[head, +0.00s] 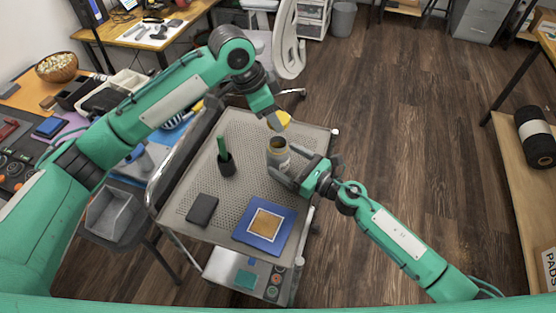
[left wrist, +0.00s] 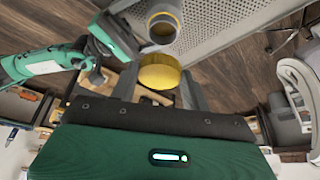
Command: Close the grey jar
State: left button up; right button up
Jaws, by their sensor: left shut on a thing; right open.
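The grey jar (head: 278,156) stands upright and open on the perforated top of a cart, its dark inside showing. It also shows in the left wrist view (left wrist: 163,24), with a yellowish rim. My left gripper (head: 275,119) is shut on the yellow lid (head: 283,121), also seen in the left wrist view (left wrist: 159,73). The lid is held apart from the jar, just beyond it in the head view. My right gripper (head: 290,166) is open at the jar, its fingers reaching along the jar's near right side; whether they touch it is unclear.
On the cart top (head: 238,190) are a dark cup with a green-handled item (head: 225,162), a dark flat box (head: 202,209) and a blue board (head: 264,223). A cluttered workbench stands at left. A white chair (head: 291,48) stands behind the cart.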

aim_at(286, 160)
jog(key=shift+x, duration=1.8)
jog(key=shift+c, duration=0.4)
jog(key=shift+d, duration=0.1)
jog(key=c, duration=1.4)
pick_arm(q)
jog(key=shift+f, duration=2.45)
jog(key=shift+f, duration=0.9)
jog(key=shift+f, duration=0.5)
